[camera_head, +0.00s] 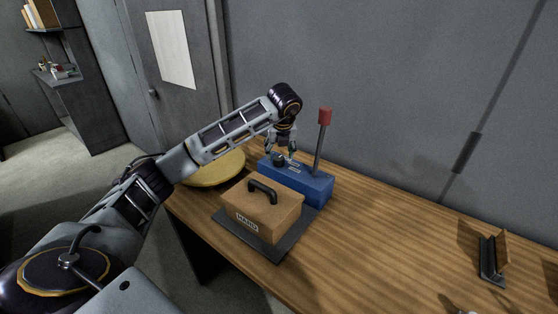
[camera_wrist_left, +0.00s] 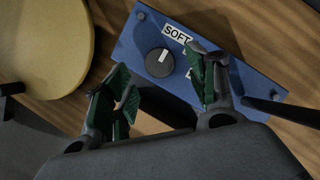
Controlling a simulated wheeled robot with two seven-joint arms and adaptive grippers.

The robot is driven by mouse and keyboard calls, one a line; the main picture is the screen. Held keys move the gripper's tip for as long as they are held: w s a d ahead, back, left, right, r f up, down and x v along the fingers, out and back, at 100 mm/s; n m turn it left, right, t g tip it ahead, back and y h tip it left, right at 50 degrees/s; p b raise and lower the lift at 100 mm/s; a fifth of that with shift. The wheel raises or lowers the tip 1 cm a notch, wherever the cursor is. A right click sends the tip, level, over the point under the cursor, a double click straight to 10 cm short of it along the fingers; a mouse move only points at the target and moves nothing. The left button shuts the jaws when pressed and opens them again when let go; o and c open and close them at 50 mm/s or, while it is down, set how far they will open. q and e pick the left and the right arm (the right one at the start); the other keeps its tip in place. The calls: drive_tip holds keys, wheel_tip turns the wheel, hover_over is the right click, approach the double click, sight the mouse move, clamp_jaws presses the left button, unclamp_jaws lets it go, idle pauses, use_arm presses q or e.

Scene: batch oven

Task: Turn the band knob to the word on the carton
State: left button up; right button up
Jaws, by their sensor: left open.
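The blue box (camera_head: 312,185) stands on the wooden table behind the carton. In the left wrist view the round dark band knob (camera_wrist_left: 159,62) sits on the blue box, its white mark pointing up and slightly right, roughly toward the label SOFT (camera_wrist_left: 178,33). Other labels are partly hidden by a finger. The brown carton (camera_head: 275,212) has a black handle, and its front label (camera_head: 247,222) appears to read HARD. My left gripper (camera_head: 281,153) is open above the knob. In the wrist view its green-padded fingers (camera_wrist_left: 160,78) are spread on either side, apart from the knob.
A tall lever (camera_head: 319,150) with a red grip (camera_head: 325,116) rises from the blue box, close to my left gripper. The carton rests on a dark plate (camera_head: 279,251). A yellow disc (camera_head: 216,173) lies at left. A small stand (camera_head: 493,262) is at right. The table's middle right is clear.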

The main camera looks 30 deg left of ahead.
sight(279, 158)
use_arm(q)
drive_tip(key=shift+b+x, duration=0.35)
drive_tip(key=shift+x, duration=0.55)
drive_tip(key=shift+w+f, duration=0.1)
drive_tip(key=shift+f, duration=0.25)
drive_tip(key=shift+w+a+f+b, duration=0.1)
drive_tip(key=shift+a+f+b, duration=0.05)
drive_tip(key=shift+f+b, duration=0.15)
drive_tip(key=shift+w+a+f+b, duration=0.1)
drive_tip(key=shift+f+b, duration=0.1)
drive_tip(key=shift+f, duration=0.25)
use_arm(e)
drive_tip(key=d+f, duration=0.1)
drive_tip(key=w+d+f, duration=0.1)
drive_tip(key=shift+d, duration=0.3)
use_arm(q)
drive_tip(key=c, duration=1)
drive_tip(key=shift+c, duration=0.2)
use_arm(e)
drive_tip(key=shift+s+a, duration=0.2)
drive_tip(key=shift+a, duration=0.1)
